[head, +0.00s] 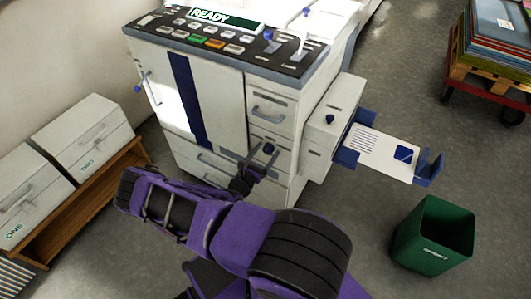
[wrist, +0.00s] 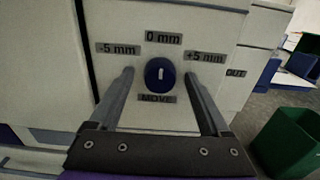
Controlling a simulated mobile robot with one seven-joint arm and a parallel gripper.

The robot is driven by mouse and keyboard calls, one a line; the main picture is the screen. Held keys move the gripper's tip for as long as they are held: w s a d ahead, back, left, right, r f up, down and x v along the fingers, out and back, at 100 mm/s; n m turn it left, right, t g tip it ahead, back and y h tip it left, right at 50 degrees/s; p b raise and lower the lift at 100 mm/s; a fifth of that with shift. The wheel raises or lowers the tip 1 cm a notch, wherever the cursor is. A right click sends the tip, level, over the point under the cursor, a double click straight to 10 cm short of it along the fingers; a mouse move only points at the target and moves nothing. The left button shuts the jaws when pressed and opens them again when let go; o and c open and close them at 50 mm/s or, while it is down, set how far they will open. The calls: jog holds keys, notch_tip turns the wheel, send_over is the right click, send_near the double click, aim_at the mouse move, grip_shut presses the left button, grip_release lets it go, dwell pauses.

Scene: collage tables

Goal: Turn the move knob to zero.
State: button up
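The move knob (wrist: 153,84) is a dark blue round knob on the pale machine front, above the label MOVE. Labels -5 mm, 0 mm and +5 mm stand around it. Its short white mark stands about upright, in line with 0 mm; I cannot tell any small tilt. My gripper (wrist: 159,74) is open, one finger at each side of the knob, with a visible gap on both sides. In the head view my gripper (head: 254,163) is at the machine's lower front, by the blue knob (head: 268,148).
The machine's top panel (head: 215,38) reads READY. A side unit (head: 328,122) with another blue knob and a paper tray (head: 383,148) juts out right. A green bin (head: 433,236) stands on the floor at right. White boxes (head: 83,133) sit on a wooden shelf at left.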

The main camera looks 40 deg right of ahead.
jog(key=v, duration=1.7)
jog(key=shift+a, duration=0.2)
jog(key=shift+s, duration=0.1)
